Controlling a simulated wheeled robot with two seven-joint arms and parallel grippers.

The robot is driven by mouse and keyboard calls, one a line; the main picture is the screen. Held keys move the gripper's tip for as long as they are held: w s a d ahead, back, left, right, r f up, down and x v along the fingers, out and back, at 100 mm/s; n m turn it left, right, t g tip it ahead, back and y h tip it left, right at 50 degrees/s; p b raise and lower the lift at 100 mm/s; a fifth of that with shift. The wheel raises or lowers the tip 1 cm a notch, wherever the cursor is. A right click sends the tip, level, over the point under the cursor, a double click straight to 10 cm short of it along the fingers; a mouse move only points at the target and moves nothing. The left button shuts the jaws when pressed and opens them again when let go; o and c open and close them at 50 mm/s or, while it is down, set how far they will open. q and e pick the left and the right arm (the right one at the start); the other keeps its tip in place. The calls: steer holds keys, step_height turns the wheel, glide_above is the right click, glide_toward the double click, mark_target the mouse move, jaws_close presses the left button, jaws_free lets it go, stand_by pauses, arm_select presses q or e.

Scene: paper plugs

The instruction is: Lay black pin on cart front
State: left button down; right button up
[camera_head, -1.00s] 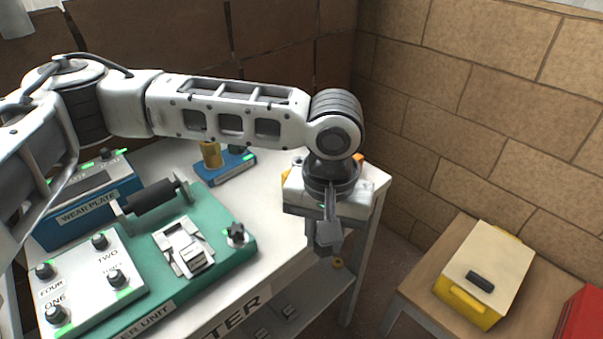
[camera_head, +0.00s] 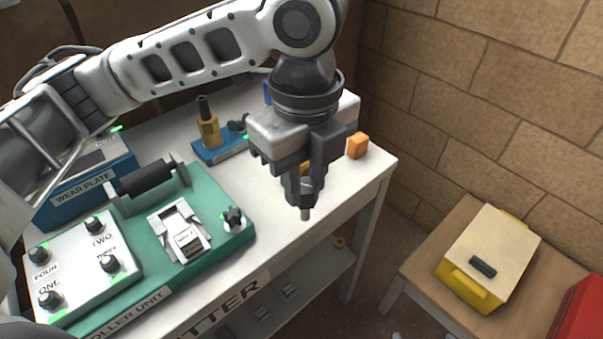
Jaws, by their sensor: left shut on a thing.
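My left gripper (camera_head: 304,190) hangs over the right part of the white cart top (camera_head: 240,192), fingers pointing down. It is shut on a small dark piece, which I take to be the black pin (camera_head: 306,212). Only a short greyish lower end shows below the fingers; the rest is hidden by them. The pin is upright and appears above the cart top, near its front right side. The cart front (camera_head: 285,272) bears large dark letters. My right gripper is not in view.
A green roller unit (camera_head: 215,245) fills the cart's left. A blue block (camera_head: 222,148) with a brass post (camera_head: 208,130) stands behind. An orange block (camera_head: 357,145) is at the back right corner. A yellow box (camera_head: 490,255) sits on a wooden table at right.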

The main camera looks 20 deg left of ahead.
arm_select(q)
steer(key=m, duration=0.1)
steer(key=a+r+m, duration=0.1)
steer(key=m, duration=0.2)
steer(key=shift+s+a+r+m, duration=0.15)
steer(key=shift+s+r+m, duration=0.05)
steer(key=shift+s+m, duration=0.1)
steer(key=shift+m, duration=0.5)
steer(key=w+a+f, duration=0.3)
steer(key=f, duration=0.1)
steer(key=w+a+f, duration=0.3)
steer(key=a+f, duration=0.1)
steer(key=w+a+f, duration=0.3)
steer(key=f, duration=0.1)
steer(key=shift+w+a+f, duration=0.15)
steer(key=shift+a+f, duration=0.15)
steer(key=shift+a, duration=0.05)
steer(key=shift+f, duration=0.1)
steer(key=shift+f, duration=0.15)
steer(key=c, duration=1.1)
jaws_free()
steer(key=shift+c, duration=0.2)
